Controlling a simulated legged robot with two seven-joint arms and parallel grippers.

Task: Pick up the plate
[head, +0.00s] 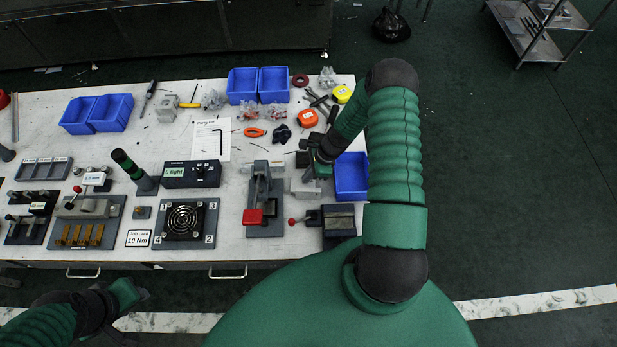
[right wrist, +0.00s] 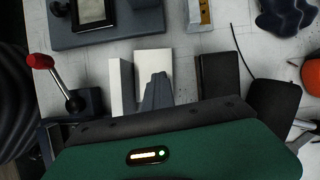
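A pale, angular piece (head: 303,188) stands on the bench left of my right gripper; it may be the plate, but I cannot tell for sure. In the right wrist view it shows as upright white and grey faces (right wrist: 122,88). My right gripper (head: 318,168) is low over the bench, close beside this piece. A grey tapered finger (right wrist: 157,90) appears in front of its white face; contact is unclear. The other finger is not clearly seen, so its opening is unclear. My left gripper (head: 140,294) is in front of the bench, away from everything, its opening unclear.
A red-handled clamp fixture (head: 265,210) stands to the left, and a vise with a red-knobbed lever (head: 338,218) stands in front. A blue bin (head: 351,176) is on the right. A black block (right wrist: 216,80) sits close to the gripper. Tools lie behind.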

